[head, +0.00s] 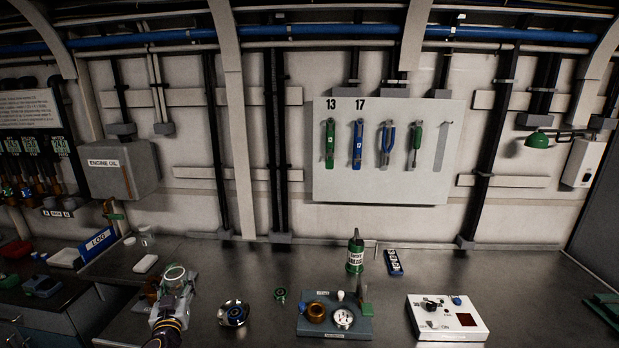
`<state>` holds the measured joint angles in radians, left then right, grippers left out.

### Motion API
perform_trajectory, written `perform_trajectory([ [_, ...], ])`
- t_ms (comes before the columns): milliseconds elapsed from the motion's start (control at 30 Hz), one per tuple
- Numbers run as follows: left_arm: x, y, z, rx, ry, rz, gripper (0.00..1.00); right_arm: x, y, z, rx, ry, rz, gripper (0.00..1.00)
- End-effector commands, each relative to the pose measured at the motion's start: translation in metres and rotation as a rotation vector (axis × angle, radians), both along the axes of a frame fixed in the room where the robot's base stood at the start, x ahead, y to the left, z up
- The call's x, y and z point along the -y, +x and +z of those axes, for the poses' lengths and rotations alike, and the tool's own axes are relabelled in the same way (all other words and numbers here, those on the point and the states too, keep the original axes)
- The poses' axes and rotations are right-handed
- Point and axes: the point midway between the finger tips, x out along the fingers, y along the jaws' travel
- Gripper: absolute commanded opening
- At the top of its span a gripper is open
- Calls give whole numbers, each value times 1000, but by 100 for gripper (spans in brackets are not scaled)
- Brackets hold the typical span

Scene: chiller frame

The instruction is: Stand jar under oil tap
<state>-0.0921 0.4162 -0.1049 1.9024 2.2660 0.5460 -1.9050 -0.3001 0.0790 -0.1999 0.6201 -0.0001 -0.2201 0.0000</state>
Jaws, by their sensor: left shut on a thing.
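The grey engine oil box (124,170) hangs on the back wall at the left. Its brass tap with a green handle (114,215) sits below it, above the bench. My left gripper (173,290) is at the lower left, over the bench and to the right of and nearer than the tap. It is shut on a round, clear-looking jar (174,274); the fingers hide part of the jar. The jar is apart from the tap. My right gripper is not in view.
A small clear vessel (146,234) and a white block (146,263) stand near the tap. A round metal dish (233,313), a gauge block (335,328) and a white switch box (446,317) sit to the right.

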Motion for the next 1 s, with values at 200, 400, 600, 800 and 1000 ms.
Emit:
perform_trajectory([
  [200, 44, -16, 8, 0, -2, -56, 26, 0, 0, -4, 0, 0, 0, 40],
  [400, 89, -42, -9, -4, 0, -129, 26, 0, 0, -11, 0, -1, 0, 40],
  [600, 129, -70, -37, -5, -1, -204, 26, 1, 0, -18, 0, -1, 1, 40],
  [800, 150, -90, -63, -4, 1, -251, 26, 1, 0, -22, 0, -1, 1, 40],
  [1000, 161, -108, -90, -4, 2, -278, 26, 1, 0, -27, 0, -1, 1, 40],
])
